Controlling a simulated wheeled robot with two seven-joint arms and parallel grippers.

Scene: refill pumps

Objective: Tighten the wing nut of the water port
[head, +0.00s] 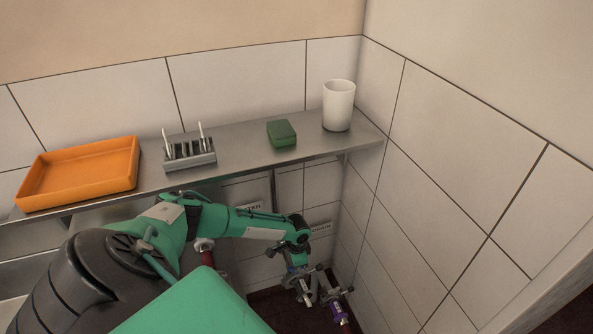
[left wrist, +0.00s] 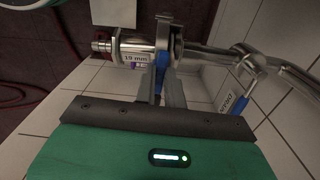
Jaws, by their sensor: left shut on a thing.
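The water port shows in the left wrist view as a shiny metal pipe fitting (left wrist: 140,45) with a clamp ring around it. In the head view my left gripper (head: 298,268) is below the shelf, near the metal fittings (head: 303,286); the wing nut is too small to make out there. My right gripper is not in view.
A steel shelf (head: 240,150) above the arm holds an orange tray (head: 85,172), a grey rack (head: 190,155), a green block (head: 282,133) and a white cup (head: 339,105). A purple-banded fitting (head: 339,311) is near the right wall. A metal lever (left wrist: 245,75) is right of the fingers.

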